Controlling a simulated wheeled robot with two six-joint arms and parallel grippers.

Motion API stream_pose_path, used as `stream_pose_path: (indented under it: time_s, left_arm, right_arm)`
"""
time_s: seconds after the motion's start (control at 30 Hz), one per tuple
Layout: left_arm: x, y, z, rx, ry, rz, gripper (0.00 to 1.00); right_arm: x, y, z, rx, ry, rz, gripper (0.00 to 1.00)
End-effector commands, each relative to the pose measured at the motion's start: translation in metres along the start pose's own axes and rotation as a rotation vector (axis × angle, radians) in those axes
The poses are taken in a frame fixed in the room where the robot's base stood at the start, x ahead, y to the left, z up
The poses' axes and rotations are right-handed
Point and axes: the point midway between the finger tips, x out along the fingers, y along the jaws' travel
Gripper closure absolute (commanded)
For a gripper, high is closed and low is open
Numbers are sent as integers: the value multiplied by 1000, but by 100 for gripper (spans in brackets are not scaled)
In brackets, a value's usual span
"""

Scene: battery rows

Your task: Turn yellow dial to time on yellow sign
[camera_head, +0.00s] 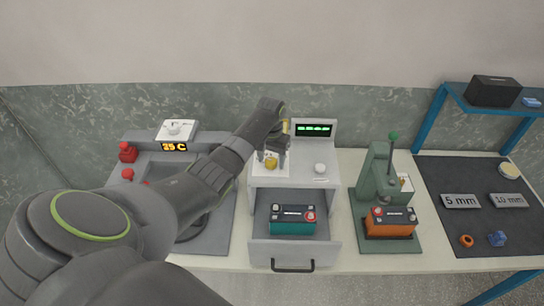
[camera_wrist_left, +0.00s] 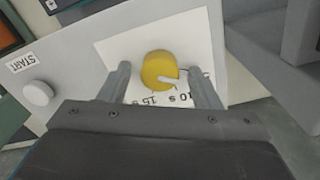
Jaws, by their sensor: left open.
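The yellow dial (camera_head: 270,162) is on the top of a grey machine (camera_head: 294,181), on a white scale plate. In the left wrist view the yellow dial (camera_wrist_left: 159,71) has a white pointer aimed to the right, and printed marks such as "15 s" and "10 s" (camera_wrist_left: 166,100) show beside it. My left gripper (camera_head: 272,158) is open, with its fingers on either side of the dial. In the left wrist view its fingertips (camera_wrist_left: 158,71) stand apart from the dial. A small piece of yellow (camera_head: 285,126) shows behind my wrist; any writing on it is hidden. My right gripper is not in view.
A white START button (camera_wrist_left: 38,93) is beside the dial. A teal battery (camera_head: 293,219) sits in the machine's open drawer (camera_head: 262,250). A green press (camera_head: 376,175) with an orange battery (camera_head: 391,222) stands to the right. A "35 C" station (camera_head: 173,146) is at left.

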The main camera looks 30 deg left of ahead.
Motion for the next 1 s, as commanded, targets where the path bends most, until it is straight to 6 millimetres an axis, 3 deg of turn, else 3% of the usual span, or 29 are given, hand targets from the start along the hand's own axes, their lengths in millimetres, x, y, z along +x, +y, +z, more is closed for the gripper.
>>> stream_pose_path:
  time_s: [0.17,0.5,1.0]
  left_arm:
    - [0,0,0,0,0,0,43]
    - [0,0,0,0,0,0,86]
    - [0,0,-1,139,2,0,87]
  right_arm:
    - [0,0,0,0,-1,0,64]
    - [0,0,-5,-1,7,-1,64]
    - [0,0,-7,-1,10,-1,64]
